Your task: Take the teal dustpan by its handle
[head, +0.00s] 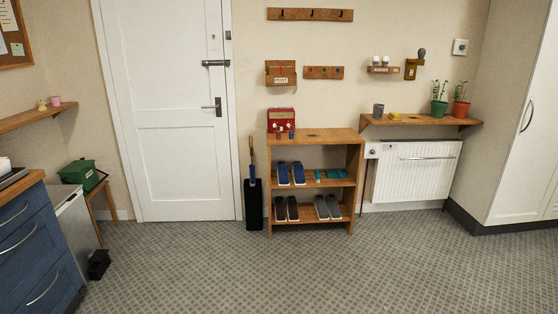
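I cannot make out a teal dustpan in the head view. Small teal items (330,174) lie on the upper inner shelf of the wooden rack, at its right, but they are too small to identify. Neither of my grippers is in view.
The wooden shoe rack (312,134) holds several shoes and a red box (281,120). A dark umbrella stand (253,207) stands to its left. A small black object (98,263) sits on the floor at the left, by the blue drawers (32,250). The carpet (270,275) in front is clear.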

